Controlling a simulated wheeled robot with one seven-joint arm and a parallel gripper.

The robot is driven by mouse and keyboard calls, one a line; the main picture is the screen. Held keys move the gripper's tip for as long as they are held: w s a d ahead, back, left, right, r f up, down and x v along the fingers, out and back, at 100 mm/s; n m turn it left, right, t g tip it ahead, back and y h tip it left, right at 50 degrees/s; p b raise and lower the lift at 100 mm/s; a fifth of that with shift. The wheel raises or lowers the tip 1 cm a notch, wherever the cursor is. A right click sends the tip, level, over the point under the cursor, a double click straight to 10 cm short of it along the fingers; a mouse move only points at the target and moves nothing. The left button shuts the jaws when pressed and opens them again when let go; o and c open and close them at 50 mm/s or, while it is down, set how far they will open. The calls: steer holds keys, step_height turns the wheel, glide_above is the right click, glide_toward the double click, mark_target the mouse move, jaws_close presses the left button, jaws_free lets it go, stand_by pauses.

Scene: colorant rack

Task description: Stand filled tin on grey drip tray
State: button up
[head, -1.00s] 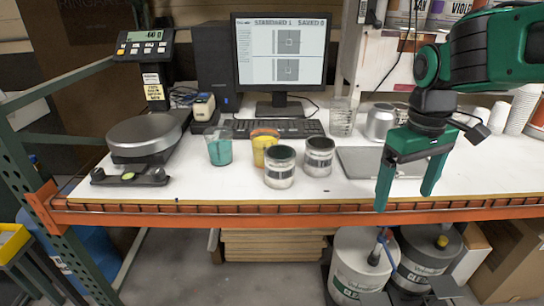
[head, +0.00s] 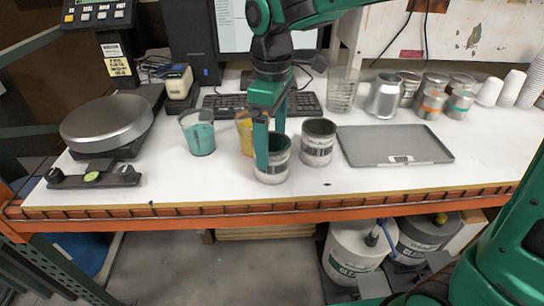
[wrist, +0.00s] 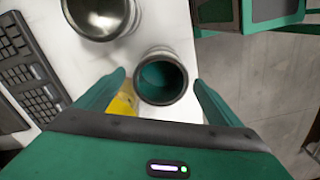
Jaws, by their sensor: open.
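The filled tin (head: 272,168) stands upright on the white bench near its front edge. The wrist view looks down into its open top, with teal paint (wrist: 160,78) inside. My gripper (head: 270,150) is open around this tin, one finger on each side; it also shows in the wrist view (wrist: 159,84). Gaps show between fingers and tin there. A second tin (head: 317,148), open and apparently empty, stands just right of it; it is at the upper left in the wrist view (wrist: 100,14). The grey drip tray (head: 380,145) lies flat and bare farther right.
A teal-filled cup (head: 198,137) and a partly hidden yellow cup (head: 244,136) stand left of and behind the tin. A scale (head: 107,124) is at the left. A clear beaker (head: 342,92) and a metal jug (head: 384,97) stand behind the tray.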

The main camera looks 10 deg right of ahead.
steer(key=shift+f, duration=3.1)
steer(key=c, duration=1.3)
steer(key=shift+r, duration=0.3)
